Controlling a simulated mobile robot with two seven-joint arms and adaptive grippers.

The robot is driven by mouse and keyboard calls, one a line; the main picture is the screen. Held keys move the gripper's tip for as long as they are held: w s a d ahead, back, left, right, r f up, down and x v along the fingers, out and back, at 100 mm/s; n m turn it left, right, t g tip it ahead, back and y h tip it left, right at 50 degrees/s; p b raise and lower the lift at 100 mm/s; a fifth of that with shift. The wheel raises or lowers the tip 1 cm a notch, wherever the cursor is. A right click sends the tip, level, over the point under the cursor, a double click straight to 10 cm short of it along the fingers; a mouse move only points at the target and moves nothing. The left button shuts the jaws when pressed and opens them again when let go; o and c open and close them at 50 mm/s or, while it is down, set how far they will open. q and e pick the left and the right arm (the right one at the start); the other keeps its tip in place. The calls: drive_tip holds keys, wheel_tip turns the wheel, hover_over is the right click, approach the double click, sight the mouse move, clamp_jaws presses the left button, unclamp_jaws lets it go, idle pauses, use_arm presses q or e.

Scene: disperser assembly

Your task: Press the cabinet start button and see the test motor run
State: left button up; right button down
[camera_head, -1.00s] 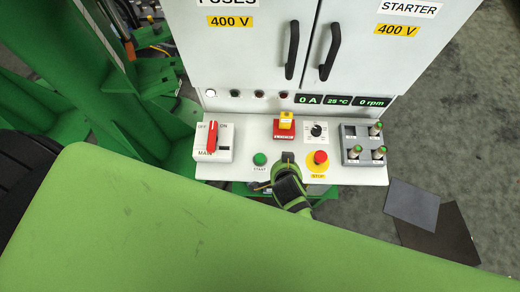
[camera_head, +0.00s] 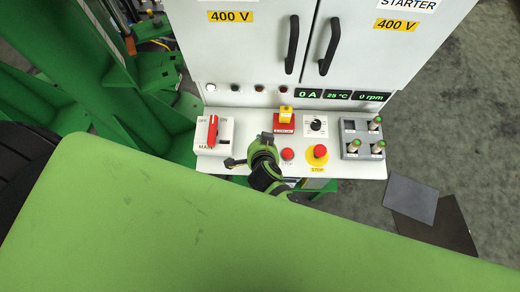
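The cabinet's sloping control panel (camera_head: 350,172) is in the middle of the head view. My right gripper (camera_head: 248,149) is over its front part, fingers spread apart and empty. The green start button is hidden behind the gripper; I cannot tell whether they touch. A red stop button (camera_head: 287,154) sits just right of the gripper, and a red mushroom button on a yellow disc (camera_head: 320,151) is further right. Displays read 0 A (camera_head: 308,93), 25 °C (camera_head: 337,95) and 0 rpm (camera_head: 370,97). My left gripper is out of view. I cannot make out the test motor.
A main switch with a red handle (camera_head: 213,133) is left of the gripper. A red-yellow switch (camera_head: 285,121), a black dial (camera_head: 317,124) and a grey block with green-topped pegs (camera_head: 362,138) are also on the panel. A large green surface (camera_head: 170,220) fills the foreground, hiding my arm.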

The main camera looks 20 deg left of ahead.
wheel_tip(320, 180, down, 7)
drive_tip(key=b, duration=0.5)
drive_tip(key=shift+r, duration=0.2)
drive_tip(key=shift+f+b, duration=0.4)
drive_tip(key=shift+b, duration=0.05)
idle(0.5)
drive_tip(key=shift+f+b, duration=0.45)
drive_tip(key=shift+b, duration=0.05)
drive_tip(key=shift+s+f+b, duration=0.1)
drive_tip(key=shift+f+b, duration=0.8)
idle(0.8)
idle(0.3)
drive_tip(key=shift+r+p, duration=1.1)
drive_tip(key=shift+r, duration=0.2)
